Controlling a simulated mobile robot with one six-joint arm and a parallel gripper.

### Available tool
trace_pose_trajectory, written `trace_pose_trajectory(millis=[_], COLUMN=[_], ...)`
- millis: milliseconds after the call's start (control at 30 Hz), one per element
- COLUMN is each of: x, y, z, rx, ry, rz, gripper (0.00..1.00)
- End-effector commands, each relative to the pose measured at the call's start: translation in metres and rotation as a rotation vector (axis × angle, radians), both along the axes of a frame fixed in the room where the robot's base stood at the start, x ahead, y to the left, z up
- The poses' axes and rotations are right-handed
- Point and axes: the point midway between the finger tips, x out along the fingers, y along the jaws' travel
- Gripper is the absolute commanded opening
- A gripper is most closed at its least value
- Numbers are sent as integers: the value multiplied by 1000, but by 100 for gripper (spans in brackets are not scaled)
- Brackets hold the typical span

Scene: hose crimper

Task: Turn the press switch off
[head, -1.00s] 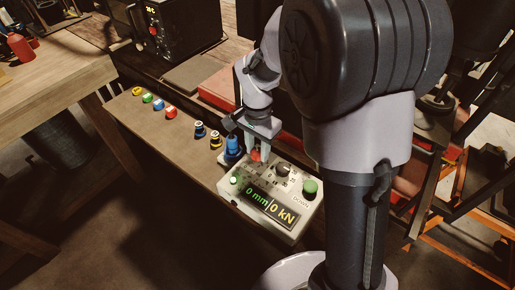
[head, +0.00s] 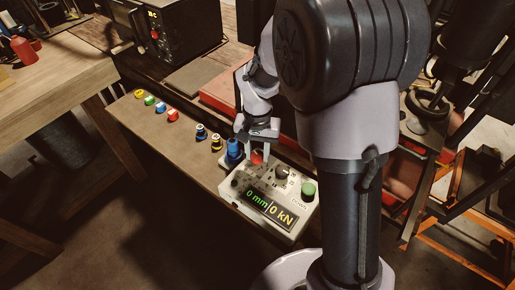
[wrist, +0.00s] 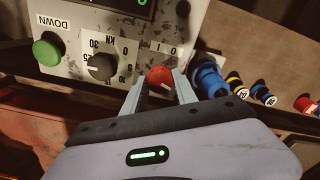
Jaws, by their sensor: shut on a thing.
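The press switch is a red rotary knob (head: 257,157) on the light-grey control box (head: 308,209), near its back edge. In the wrist view the red knob (wrist: 160,76) sits between my two fingers, by the marks I and O, with a short white mark on it. My gripper (head: 258,159) reaches down from above and is shut on the knob; its fingers also show in the wrist view (wrist: 159,85). The box's display (head: 270,209) is lit and reads 0 mm | 0 kN. A small lamp (head: 235,182) at the box's left looks dark.
A black dial (head: 282,172) and a green DOWN button (head: 308,190) sit right of the switch. A blue fitting (head: 233,152) stands close to the left of my gripper. Several coloured pieces line the wooden bench (head: 165,140).

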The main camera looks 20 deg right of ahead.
Motion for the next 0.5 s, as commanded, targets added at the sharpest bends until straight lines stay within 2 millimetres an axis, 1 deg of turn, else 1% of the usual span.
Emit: trace_pose_trajectory(millis=[33,500], x=[0,0], y=[0,0], z=[3,3], rx=[0,0], ry=[1,-1], rz=[40,486], gripper=[0,0])
